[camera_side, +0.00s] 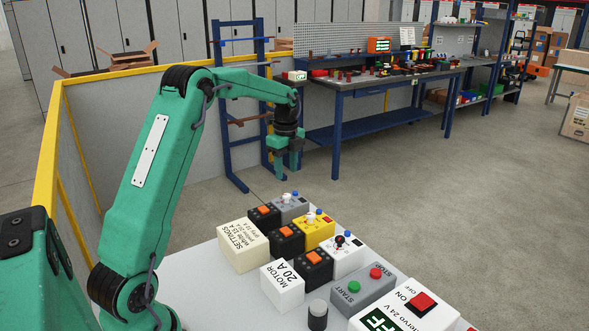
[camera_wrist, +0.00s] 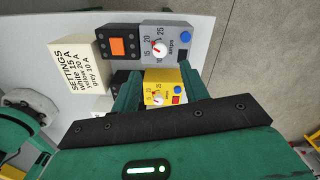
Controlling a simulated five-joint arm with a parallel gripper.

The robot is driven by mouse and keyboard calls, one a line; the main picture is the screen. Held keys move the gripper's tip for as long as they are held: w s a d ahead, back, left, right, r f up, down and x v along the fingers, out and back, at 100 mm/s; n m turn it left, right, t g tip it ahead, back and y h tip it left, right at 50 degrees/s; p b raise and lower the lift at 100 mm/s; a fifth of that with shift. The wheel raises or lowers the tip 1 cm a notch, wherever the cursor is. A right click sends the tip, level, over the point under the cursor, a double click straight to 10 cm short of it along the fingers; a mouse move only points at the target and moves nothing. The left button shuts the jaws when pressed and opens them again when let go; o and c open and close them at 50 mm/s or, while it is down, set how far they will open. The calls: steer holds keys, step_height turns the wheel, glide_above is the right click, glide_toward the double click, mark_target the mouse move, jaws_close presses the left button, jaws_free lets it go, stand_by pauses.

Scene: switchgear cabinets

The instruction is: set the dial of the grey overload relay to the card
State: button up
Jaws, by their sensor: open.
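The grey overload relay (camera_side: 284,209) is at the far end of the bench rows, with a white dial and blue button. In the wrist view the relay (camera_wrist: 187,30) shows its dial (camera_wrist: 158,48) with a red pointer; the numbers 15, 20 and 25 surround it, but the exact setting is too small to tell. The cream settings card (camera_wrist: 78,68) reads grey 10 A; it also shows in the side view (camera_side: 240,247). My gripper (camera_side: 287,168) is open and empty, above the relay and apart from it. In the wrist view its fingers flank the yellow relay (camera_wrist: 158,88).
Black contactors with orange tops (camera_side: 286,241) stand beside the relays. A white relay (camera_side: 343,261), a MOTOR 20 A block (camera_side: 283,288), a START/STOP box (camera_side: 362,290) and a servo switch box (camera_side: 405,316) sit closer. Air around my gripper is free.

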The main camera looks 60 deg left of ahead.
mark_target(287, 195)
steer(key=shift+f, duration=3.9)
jaws_close()
